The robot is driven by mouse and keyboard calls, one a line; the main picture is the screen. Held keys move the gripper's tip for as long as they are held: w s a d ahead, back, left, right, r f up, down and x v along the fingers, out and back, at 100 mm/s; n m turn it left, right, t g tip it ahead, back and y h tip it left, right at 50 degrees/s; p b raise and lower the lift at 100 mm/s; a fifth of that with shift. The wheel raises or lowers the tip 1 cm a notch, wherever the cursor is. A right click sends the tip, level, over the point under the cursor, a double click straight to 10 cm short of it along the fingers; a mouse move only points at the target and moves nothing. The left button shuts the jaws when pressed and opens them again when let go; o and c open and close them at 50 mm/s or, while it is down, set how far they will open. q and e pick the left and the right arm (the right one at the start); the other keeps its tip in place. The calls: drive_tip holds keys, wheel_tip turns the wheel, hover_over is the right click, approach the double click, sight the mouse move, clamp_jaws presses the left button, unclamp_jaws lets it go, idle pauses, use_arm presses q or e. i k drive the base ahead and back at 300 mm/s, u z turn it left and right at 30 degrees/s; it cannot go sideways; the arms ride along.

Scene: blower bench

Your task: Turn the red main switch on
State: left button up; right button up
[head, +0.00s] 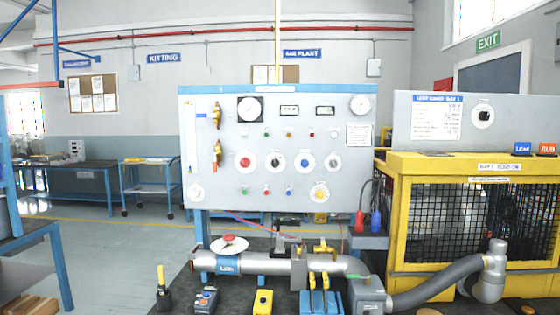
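A grey control panel (225,125) stands upright behind the bench, facing me. The red switch (245,161) sits on a round white plate at the left of a row of rotary knobs. The red switch's pointer position is too small to read. A yellow knob (320,192) sits lower right on the panel. Neither of my grippers shows in the head view.
A pipe (270,264) with a red-topped handwheel (229,241) runs along the bench in front of the panel. Several small devices, including a yellow box (262,302), stand before it. A yellow mesh cage (470,235) stands at right. The space before the panel face looks clear.

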sight(245, 162)
drive_tip(key=z, duration=0.5)
drive_tip(key=i, duration=0.6)
drive_tip(key=z, duration=0.55)
drive_tip(key=i, duration=0.95)
drive_tip(key=u, duration=0.4)
